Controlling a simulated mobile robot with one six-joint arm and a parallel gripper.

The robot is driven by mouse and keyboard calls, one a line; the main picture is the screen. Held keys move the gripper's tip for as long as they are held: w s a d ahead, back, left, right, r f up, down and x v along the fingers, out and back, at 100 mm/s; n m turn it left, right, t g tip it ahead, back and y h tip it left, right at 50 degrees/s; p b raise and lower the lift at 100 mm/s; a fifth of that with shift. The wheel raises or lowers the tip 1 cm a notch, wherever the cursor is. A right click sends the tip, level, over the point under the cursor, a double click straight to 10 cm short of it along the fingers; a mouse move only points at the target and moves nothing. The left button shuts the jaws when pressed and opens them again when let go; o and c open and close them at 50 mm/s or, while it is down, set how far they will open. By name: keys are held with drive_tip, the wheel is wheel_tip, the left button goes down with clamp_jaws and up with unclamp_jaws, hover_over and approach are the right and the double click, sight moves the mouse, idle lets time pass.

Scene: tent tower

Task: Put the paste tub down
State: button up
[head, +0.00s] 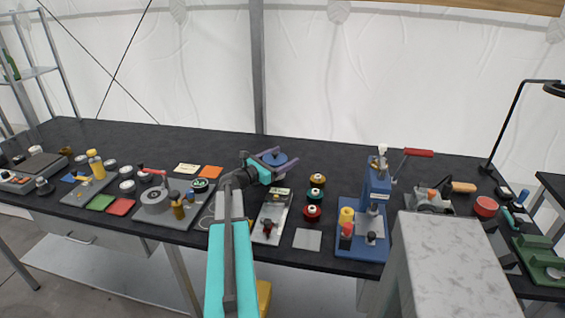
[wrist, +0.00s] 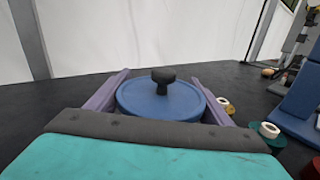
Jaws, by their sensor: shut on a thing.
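The paste tub, a round blue tub with a lid and black knob, shows in the wrist view (wrist: 150,104) and in the head view (head: 274,158). My gripper (head: 286,154) is shut on it, with one purple finger on each side. In the wrist view the gripper (wrist: 161,77) holds the tub level, lid up. The tub's lower part is hidden, so I cannot tell whether it touches the dark bench top (head: 340,165).
Thread-like spools (head: 316,195) stand in a row to the right of the gripper. A grey tray (head: 272,215) lies in front. A blue press (head: 374,205) stands further right. The bench behind the tub is clear up to the white tent wall.

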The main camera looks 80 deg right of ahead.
drive_tip(key=shift+f, duration=1.1)
drive_tip(key=shift+f, duration=0.1)
drive_tip(key=o, duration=1.4)
drive_tip(key=b+v, duration=0.2)
drive_tip(key=v, duration=1)
drive_tip(key=shift+a+b, duration=0.1)
drive_tip(key=shift+b, duration=0.25)
